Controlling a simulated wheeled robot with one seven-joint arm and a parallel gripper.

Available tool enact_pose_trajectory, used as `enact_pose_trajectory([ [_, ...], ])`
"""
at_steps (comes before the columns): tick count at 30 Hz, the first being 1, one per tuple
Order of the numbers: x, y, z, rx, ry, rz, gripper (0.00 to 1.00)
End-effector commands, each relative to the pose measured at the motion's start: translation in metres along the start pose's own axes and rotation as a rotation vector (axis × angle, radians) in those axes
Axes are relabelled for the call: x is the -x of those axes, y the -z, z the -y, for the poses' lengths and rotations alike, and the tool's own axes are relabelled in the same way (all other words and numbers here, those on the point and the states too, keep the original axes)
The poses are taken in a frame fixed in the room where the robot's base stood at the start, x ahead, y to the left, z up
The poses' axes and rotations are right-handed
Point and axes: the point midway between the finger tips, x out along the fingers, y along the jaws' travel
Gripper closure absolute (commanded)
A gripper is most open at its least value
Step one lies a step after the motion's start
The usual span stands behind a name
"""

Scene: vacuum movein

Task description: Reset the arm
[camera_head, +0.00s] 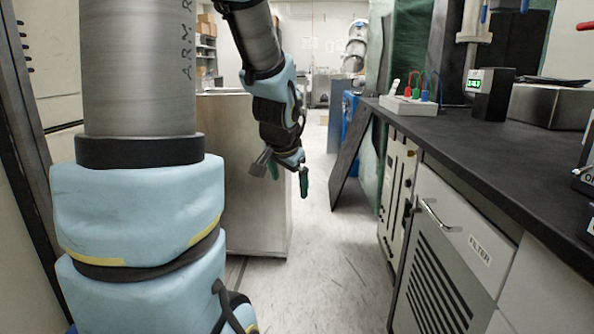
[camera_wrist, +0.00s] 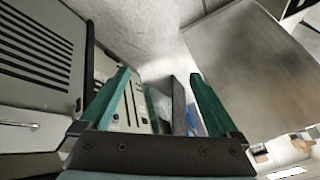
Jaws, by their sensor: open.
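My gripper (camera_head: 288,178) hangs in the air over the aisle in the head view, in front of a grey metal cabinet. Its two green fingers stand apart with nothing between them. In the wrist view my gripper (camera_wrist: 158,88) also shows open and empty, its green fingers spread over a blurred view of the floor and cabinets. My arm comes down from the top of the head view, and its lower links fill the left side.
A black worktop (camera_head: 470,130) runs along the right, above a filter cabinet (camera_head: 447,255) with a handle. A socket box (camera_head: 408,105) and a small display (camera_head: 490,93) stand on it. A dark panel (camera_head: 351,155) leans in the aisle. The metal cabinet (camera_head: 240,215) stands left. The floor (camera_head: 330,260) between is clear.

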Motion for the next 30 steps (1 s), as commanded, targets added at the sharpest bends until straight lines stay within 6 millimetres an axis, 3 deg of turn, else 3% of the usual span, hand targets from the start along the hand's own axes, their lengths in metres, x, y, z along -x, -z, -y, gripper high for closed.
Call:
enact_pose_trajectory([
  [1,-0.002,-0.028,-0.006,0.087,-0.021,0.066,0.04],
  [3,-0.002,-0.061,-0.017,0.206,-0.049,0.151,0.04],
  [11,0.013,-0.16,-0.064,0.584,-0.123,0.432,0.04],
  [12,0.026,-0.152,-0.06,0.588,-0.124,0.432,0.04],
  [22,0.089,-0.115,-0.037,0.576,-0.122,0.425,0.04],
  [30,0.162,-0.074,-0.011,0.574,-0.122,0.423,0.04],
])
